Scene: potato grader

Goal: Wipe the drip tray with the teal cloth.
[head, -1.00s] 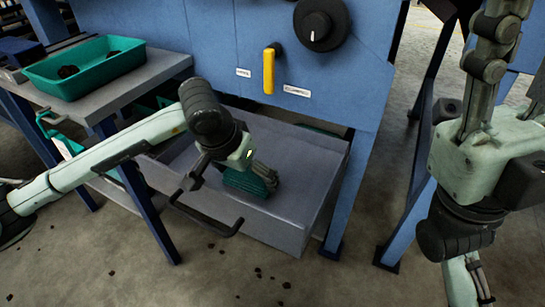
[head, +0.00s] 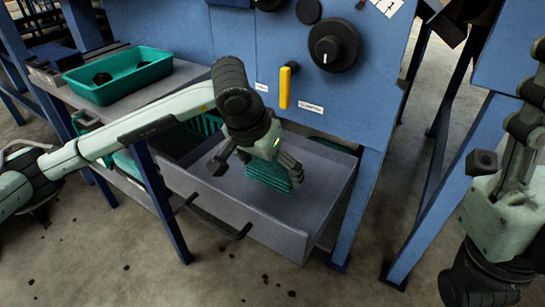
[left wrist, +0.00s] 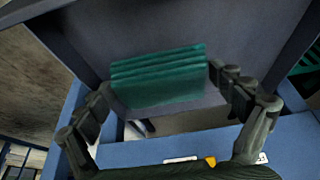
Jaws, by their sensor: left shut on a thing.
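The teal cloth (head: 268,178) is a folded, ridged pad held in my left gripper (head: 270,164), inside the drip tray (head: 262,232). The tray is a grey, open, drawer-like box with a dark handle on its front, below the blue machine. In the left wrist view the cloth (left wrist: 158,80) spans between the two fingers, with the grey tray floor (left wrist: 165,22) behind it. Whether the cloth touches the tray floor cannot be told. My right gripper (head: 525,130) is at the right edge, partly cut off, away from the tray.
A teal bin (head: 118,88) with dark lumps stands on a grey side table at the left. A yellow lever (head: 285,88) and a black knob (head: 334,47) are on the machine front above the tray. Dark crumbs lie on the floor.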

